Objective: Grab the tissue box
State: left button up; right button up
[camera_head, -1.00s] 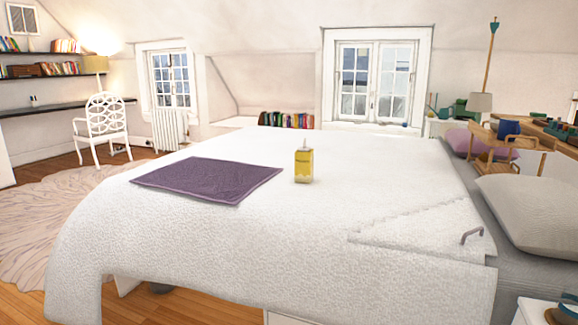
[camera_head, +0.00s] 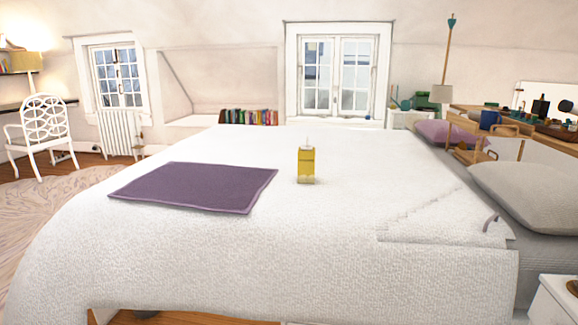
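The tissue box (camera_head: 306,166) is a small yellow upright box with a white tip on top, probably a tissue. It stands on the white bed cover (camera_head: 330,235), near the middle of the bed. A flat purple cloth (camera_head: 195,187) lies to its left, apart from it. Nothing covers the box from this side. Neither of my grippers shows in the head view.
The bed fills the middle and blocks the floor ahead. Pillows (camera_head: 528,195) and a wooden tray stand (camera_head: 478,146) are at the right. A white nightstand (camera_head: 556,300) is at the lower right. A white chair (camera_head: 42,135) stands far left beside the rug (camera_head: 60,205).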

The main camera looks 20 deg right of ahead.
aim_at(306, 159)
jog(key=i+j+z, duration=0.1)
jog(key=j+z, duration=0.2)
jog(key=z, duration=0.2)
jog(key=j+z, duration=0.3)
jog(key=z, duration=0.2)
